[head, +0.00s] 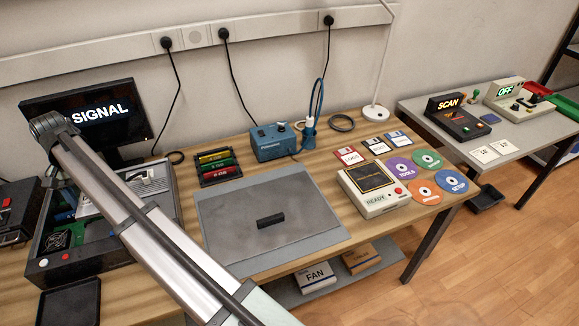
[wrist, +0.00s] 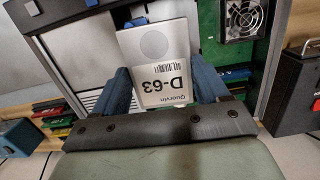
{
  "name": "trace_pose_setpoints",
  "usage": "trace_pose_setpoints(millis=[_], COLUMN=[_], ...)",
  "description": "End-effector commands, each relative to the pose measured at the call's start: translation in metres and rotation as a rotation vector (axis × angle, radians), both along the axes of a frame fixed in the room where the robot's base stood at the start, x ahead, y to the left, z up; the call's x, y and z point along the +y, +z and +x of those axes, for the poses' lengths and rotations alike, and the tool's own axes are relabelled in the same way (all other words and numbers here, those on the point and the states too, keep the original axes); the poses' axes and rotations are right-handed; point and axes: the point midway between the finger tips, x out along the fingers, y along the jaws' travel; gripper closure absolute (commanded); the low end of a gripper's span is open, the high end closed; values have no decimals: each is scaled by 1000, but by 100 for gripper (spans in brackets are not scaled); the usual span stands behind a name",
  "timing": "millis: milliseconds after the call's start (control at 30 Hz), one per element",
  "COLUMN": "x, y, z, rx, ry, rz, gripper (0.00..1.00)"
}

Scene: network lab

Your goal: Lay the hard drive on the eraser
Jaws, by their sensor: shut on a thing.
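In the wrist view, my gripper (wrist: 164,82) has its two blue fingers on either side of the hard drive (wrist: 158,55), a light grey slab labelled D-63. It is shut on the drive. The open computer case lies behind the drive in that view; I cannot tell whether the drive still touches it. In the head view, my arm crosses the left side, and I cannot make out the gripper or the drive. The eraser (head: 270,220), a small black block, lies on the grey mat (head: 225,240), apart from my arm, with its top clear.
The open case (head: 60,235) with a green board and fan stands at the left before a monitor (head: 85,115). Coloured modules (head: 217,165), a blue station (head: 275,141), a READY device (head: 375,188) and discs (head: 405,167) surround the mat. The mat around the eraser is bare.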

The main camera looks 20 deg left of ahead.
Motion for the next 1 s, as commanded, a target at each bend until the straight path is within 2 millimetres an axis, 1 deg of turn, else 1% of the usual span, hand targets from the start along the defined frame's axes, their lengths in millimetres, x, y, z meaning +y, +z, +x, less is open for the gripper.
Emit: trace_pose_setpoints(millis=[33,67,100,267,300,467,500,600,667,700,767,800,867,900,967,1000], x=[-5,-8,-12,-34,-41,-70,-78,-100,-114,-124,-140,-150,-167,-179,-197,-209], y=[0,0,1,2,3,5,5,7,7,8,9,9,10,10,11,12], z=[20,31,47,112,128,190,205,242,263,277,297,310,329,342,360,372], rx=[0,0,0,0,0,0,0,0,0,0,0,0,0,0,0,0], ry=[-23,-35,-54,-131,-150,-227,-246,-293,-322,-341,-371,-390,-418,-437,-466,-486], rz=[0,0,0,0,0,0,0,0,0,0,0,0,0,0,0,0], gripper=[64,64,64,64,64,64,64,64,64,64,64,64,64,64,64,64])
